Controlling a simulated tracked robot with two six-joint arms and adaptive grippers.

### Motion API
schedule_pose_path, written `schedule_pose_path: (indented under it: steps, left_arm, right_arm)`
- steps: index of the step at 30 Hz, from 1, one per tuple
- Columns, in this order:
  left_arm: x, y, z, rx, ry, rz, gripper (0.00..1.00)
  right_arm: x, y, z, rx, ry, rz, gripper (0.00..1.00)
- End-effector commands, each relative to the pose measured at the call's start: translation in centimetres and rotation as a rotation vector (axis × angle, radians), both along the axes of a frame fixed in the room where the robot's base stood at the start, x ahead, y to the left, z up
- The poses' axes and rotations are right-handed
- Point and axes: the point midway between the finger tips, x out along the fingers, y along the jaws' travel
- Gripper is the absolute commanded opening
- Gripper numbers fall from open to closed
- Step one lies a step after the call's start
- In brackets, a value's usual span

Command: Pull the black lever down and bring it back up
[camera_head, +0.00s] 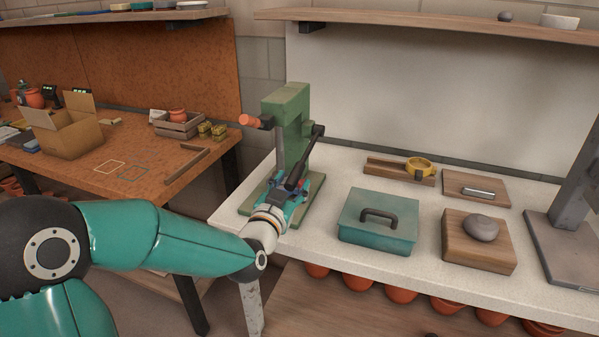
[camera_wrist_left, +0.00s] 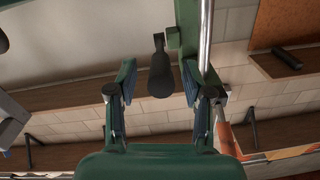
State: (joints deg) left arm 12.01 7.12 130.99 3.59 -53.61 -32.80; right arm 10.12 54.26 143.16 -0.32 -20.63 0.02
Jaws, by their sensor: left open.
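The black lever (camera_head: 301,165) sits on the right side of a green press (camera_head: 287,98). It slants from its pivot near the top down toward the front. My left gripper (camera_head: 288,187) is at the lever's lower end, in front of the press. In the left wrist view the lever's thick black grip (camera_wrist_left: 160,76) shows between the two spread fingers of my left gripper (camera_wrist_left: 159,84), with gaps on both sides. The fingers are open and do not appear to close on it. My gripper hides part of the press base. My right gripper is not in view.
A teal box (camera_head: 378,221) with a black handle stands right of the press on the pale bench. A wooden block with a grey stone (camera_head: 481,228) is further right. An orange-topped table (camera_head: 122,165) with a cardboard box (camera_head: 62,134) is at left.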

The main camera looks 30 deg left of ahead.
Motion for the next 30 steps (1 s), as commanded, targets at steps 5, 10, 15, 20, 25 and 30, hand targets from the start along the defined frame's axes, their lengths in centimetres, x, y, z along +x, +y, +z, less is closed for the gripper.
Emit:
schedule_pose_path:
  steps: [5,10,15,20,25,30]
  left_arm:
    - [2.5,0.7,0.0,-0.001,0.001,0.0,0.51]
    - [3.5,1.0,0.0,-0.001,0.002,0.0,0.51]
    - [3.7,1.0,0.0,-0.001,0.001,-0.001,0.51]
    - [3.7,1.0,0.0,-0.001,0.001,-0.001,0.44]
    - [3.7,1.0,0.0,-0.001,0.001,-0.001,0.16]
    - [3.7,0.9,0.0,0.0,0.001,-0.002,0.0]
  right_arm:
    - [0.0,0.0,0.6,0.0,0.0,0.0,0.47]
    - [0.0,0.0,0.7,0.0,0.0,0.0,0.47]
    - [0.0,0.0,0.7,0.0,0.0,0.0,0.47]
    - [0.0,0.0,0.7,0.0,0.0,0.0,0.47]
    - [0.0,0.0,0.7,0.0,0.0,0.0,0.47]
    - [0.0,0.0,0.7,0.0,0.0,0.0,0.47]
